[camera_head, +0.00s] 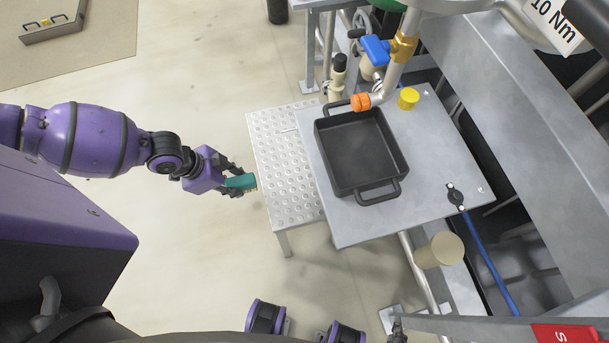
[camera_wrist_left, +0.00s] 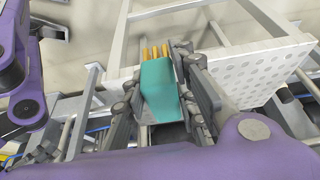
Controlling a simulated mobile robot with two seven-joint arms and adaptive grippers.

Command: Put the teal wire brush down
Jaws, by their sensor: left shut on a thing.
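The teal wire brush (camera_head: 241,182) is in my left gripper (camera_head: 236,182), to the left of the perforated metal step (camera_head: 283,190) and clear of its top. In the left wrist view the teal wire brush (camera_wrist_left: 160,88) sits between the fingers of my left gripper (camera_wrist_left: 165,95), which are shut on it.
A black tray (camera_head: 375,198) with two handles stands on the grey metal table (camera_head: 345,228) right of the step. Near it are an orange-capped pipe (camera_head: 361,102), a yellow cap (camera_head: 408,98) and a blue valve handle (camera_head: 376,49). A blue hose (camera_head: 490,262) runs at the right.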

